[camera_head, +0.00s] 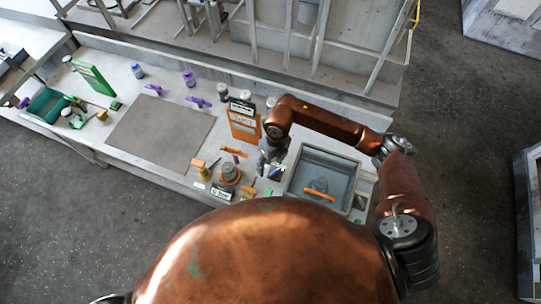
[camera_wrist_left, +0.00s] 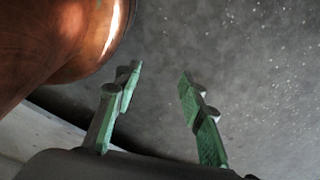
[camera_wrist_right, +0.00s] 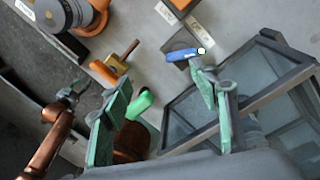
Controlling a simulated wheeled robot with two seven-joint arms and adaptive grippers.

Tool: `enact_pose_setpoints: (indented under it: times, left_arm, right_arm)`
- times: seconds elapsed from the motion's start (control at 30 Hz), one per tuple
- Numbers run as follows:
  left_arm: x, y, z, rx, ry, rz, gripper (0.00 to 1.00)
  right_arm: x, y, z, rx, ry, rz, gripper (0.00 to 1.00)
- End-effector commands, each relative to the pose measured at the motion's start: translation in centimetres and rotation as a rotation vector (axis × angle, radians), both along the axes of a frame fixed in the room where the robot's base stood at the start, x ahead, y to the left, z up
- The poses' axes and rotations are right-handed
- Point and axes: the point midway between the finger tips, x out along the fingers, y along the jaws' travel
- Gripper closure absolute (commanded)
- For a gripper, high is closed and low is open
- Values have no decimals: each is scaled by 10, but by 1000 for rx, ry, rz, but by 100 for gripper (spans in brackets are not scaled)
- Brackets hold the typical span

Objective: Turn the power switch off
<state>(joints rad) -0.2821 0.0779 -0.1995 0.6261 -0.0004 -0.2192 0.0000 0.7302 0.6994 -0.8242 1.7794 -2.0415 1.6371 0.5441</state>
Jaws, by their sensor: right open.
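I cannot make out for certain which part is the power switch. A blue piece (camera_wrist_right: 181,54) with a pale round tip lies over a small dark block in the right wrist view, just beyond one fingertip. It may be the switch, but no label is readable. My right gripper (camera_wrist_right: 160,90) is open, its green fingers apart with nothing held between them. In the head view the right gripper (camera_head: 264,162) hangs over the bench, left of the grey basin. My left gripper (camera_wrist_left: 160,75) is open and empty above the floor. It is hidden in the head view.
A grey open basin (camera_head: 296,178) with an orange-handled item (camera_head: 319,195) inside stands right of the right gripper. An orange sign board (camera_head: 243,127) stands behind it. A round grey part (camera_head: 229,172) sits to its left. A flat grey mat (camera_head: 160,135) lies clear further left.

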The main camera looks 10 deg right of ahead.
Motion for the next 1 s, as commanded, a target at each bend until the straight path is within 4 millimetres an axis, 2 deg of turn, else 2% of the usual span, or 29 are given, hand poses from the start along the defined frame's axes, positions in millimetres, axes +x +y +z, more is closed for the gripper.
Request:
enact_pose_setpoints:
  times: [0.13, 0.27, 0.47, 0.7, 0.83, 1.0]
  left_arm:
    - [-12, 0, -4, 0, 13, 3, 63]
    - [-24, 1, -2, 1, 28, 7, 63]
    - [-36, 2, 0, 3, 44, 9, 63]
    - [-23, 3, 2, 3, 27, 5, 63]
    - [-13, 2, 3, 3, 14, 3, 63]
    - [-12, 2, 3, 2, 13, 2, 63]
  right_arm:
    - [4, -19, -7, -105, -41, 12, 45]
    - [4, -22, -21, -115, -42, 11, 45]
    - [3, -22, -53, -112, -41, 9, 45]
    - [4, -21, -78, -110, -42, 11, 45]
    - [4, -20, -82, -110, -43, 12, 45]
    - [5, -20, -82, -110, -44, 12, 45]
